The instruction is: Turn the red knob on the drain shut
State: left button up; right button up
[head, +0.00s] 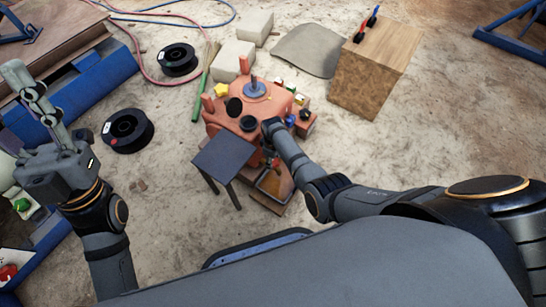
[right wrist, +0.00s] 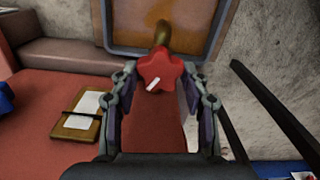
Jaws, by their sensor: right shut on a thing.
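The red knob (right wrist: 161,72) is star-shaped with a white mark on its face, and sits at the end of a brass-coloured drain stem (right wrist: 162,34). My right gripper (right wrist: 163,82) has its two fingers on either side of the knob and is shut on it. In the head view my right gripper (head: 272,155) reaches down at the front of the orange machine (head: 226,113), where the knob is small and mostly hidden. My left gripper (head: 40,110) is raised at the left, away from the machine; its finger opening is unclear.
A dark small table (head: 224,153) stands just left of the right gripper. A brown tray (head: 275,184) lies below the drain. A wooden block (head: 374,68) stands at the right. Black spools (head: 127,130) lie at the left.

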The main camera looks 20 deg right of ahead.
pick_arm(q)
jog(key=w+f+n+g+y+p, duration=0.1)
jog(key=w+f+n+g+y, duration=0.4)
jog(key=w+f+y, duration=0.3)
pick_arm(e)
jog(key=m, duration=0.3)
jog(key=shift+r, duration=0.1)
jog(key=m+p, duration=0.1)
jog(key=m, duration=0.1)
jog(key=shift+m, duration=0.4)
jog(key=m, duration=0.4)
jog(key=shift+p, duration=0.3)
pick_arm(q)
jog(key=w+f+g, duration=0.4)
jog(key=f+g, duration=0.3)
jog(key=f, duration=0.8)
jog(key=shift+a+f+n, duration=0.3)
jog(key=shift+a, duration=0.15)
pick_arm(e)
jog(key=shift+d+m, duration=0.1)
jog(key=shift+m, duration=1.2)
jog(key=o, duration=1.1)
jog(key=shift+o, duration=0.2)
